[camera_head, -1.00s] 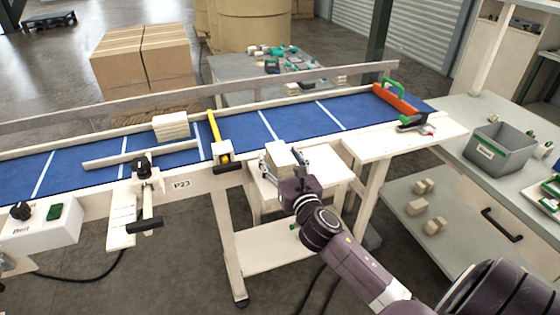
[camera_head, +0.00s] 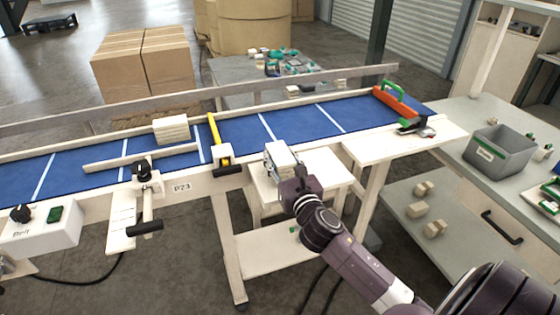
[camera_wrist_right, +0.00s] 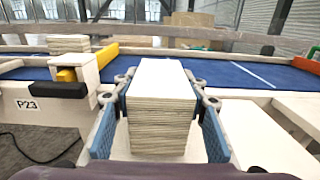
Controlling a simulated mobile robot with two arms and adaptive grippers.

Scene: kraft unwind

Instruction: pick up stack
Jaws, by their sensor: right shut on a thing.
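A cream stack of thin layered sheets (camera_wrist_right: 160,105) sits between the fingers of my right gripper in the right wrist view. My right gripper (camera_head: 280,160) is shut on this stack, with a blue finger pad on either side. The stack (camera_head: 281,154) is upright, above or on a small white side table (camera_head: 325,172) in front of the belt; I cannot tell if its base touches the table. A second similar stack (camera_head: 171,129) stands on the blue conveyor belt (camera_head: 240,130). My left gripper is not in view.
An orange bar with a green handle (camera_head: 395,103) lies across the belt's right end. A grey bin (camera_head: 498,151) stands on the right bench. The belt between stop and bar is clear.

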